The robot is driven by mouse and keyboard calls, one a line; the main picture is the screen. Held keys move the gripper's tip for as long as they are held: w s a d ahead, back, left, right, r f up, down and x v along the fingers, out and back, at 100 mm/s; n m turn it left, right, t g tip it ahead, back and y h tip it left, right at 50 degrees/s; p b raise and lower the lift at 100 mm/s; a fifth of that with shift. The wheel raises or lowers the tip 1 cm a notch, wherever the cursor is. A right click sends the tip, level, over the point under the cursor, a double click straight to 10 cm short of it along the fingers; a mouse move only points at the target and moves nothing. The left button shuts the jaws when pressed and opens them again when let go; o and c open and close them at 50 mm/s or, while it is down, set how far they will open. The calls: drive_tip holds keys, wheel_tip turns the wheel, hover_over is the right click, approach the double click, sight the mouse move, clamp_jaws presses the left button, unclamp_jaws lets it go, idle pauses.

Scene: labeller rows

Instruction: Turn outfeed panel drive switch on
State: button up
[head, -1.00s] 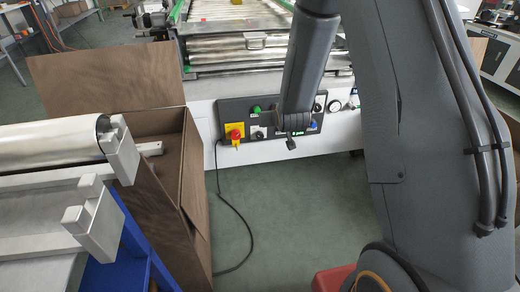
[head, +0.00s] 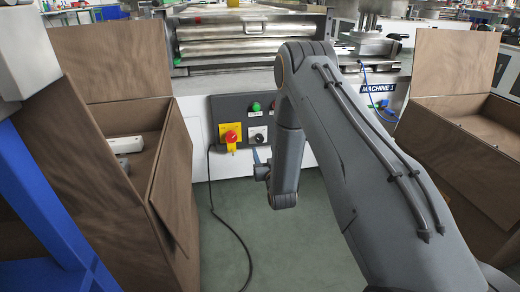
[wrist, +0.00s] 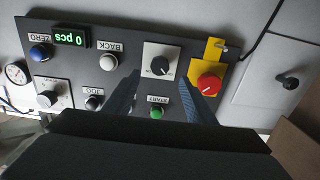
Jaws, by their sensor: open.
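A dark control panel (head: 232,111) is on the front of the white machine. Its black rotary switch on a white plate (wrist: 161,67) shows in the upside-down wrist view; it also shows in the head view (head: 257,137). I cannot read its setting surely. My gripper (wrist: 160,82) is open and empty, its two blue fingers on either side of the switch in the picture. No contact is visible. In the head view my gripper (head: 262,167) is small, in front of the panel's lower part; my arm hides the panel's right part.
A red emergency stop on yellow (wrist: 208,84) is beside the switch, and a green START button (wrist: 156,113) is near the fingers. A counter (wrist: 70,37) reads 0 pcs. Open brown boxes stand left (head: 175,180) and right (head: 470,150). A black cable (head: 238,235) trails on the floor.

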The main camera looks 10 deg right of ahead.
sight(260, 140)
drive_tip(key=w+b, duration=0.3)
drive_tip(key=w, duration=0.4)
drive_tip(key=shift+w, duration=0.4)
drive_tip(key=c, duration=1)
drive_tip(key=shift+c, duration=0.2)
